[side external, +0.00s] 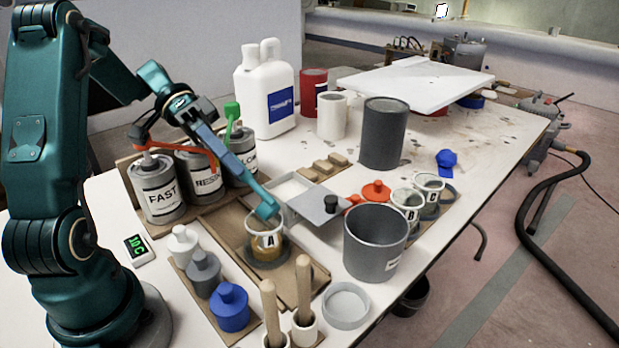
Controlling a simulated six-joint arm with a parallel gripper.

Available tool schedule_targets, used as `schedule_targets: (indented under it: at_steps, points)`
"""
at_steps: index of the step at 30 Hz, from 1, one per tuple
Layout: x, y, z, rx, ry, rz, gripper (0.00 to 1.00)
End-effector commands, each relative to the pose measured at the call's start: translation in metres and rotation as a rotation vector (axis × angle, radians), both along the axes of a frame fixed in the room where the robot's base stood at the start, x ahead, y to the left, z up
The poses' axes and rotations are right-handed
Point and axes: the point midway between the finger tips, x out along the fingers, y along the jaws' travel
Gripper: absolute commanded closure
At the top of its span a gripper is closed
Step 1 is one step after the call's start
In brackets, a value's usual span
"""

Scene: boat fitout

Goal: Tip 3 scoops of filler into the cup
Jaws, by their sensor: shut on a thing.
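My gripper (203,128) is shut on the handle of a blue scoop (262,196). The scoop slants down to the right, and its teal bowl end is at the mouth of a clear cup marked A (264,241). Whether the bowl holds filler, or touches the rim, I cannot tell. The cup stands upright with amber-brown contents low inside. Just behind it is a shallow box with white contents (289,187), perhaps the filler, partly hidden by a grey lid with a black knob (315,203).
Pump cans marked FAST (160,190) and RESIN (200,173) stand left of the cup. Small bottles, including a blue one (230,308), and upright wooden handles (304,285) are in front. A grey bucket (374,243) and cups B (406,203) stand to the right.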

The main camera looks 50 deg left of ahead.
Motion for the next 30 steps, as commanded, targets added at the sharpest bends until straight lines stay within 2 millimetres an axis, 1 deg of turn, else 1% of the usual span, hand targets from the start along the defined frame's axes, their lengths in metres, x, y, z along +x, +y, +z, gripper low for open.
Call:
schedule_targets:
  at_steps: [8, 14, 23, 30]
  points:
    - [0.0, -0.001, 0.0, 0.007, -0.001, -0.009, 1.0]
    - [-0.002, -0.011, 0.004, 0.1, -0.009, -0.119, 1.0]
    - [-0.009, -0.03, 0.017, 0.42, -0.102, -0.441, 1.0]
    - [-0.011, -0.041, 0.038, 0.724, -0.289, -0.708, 1.0]
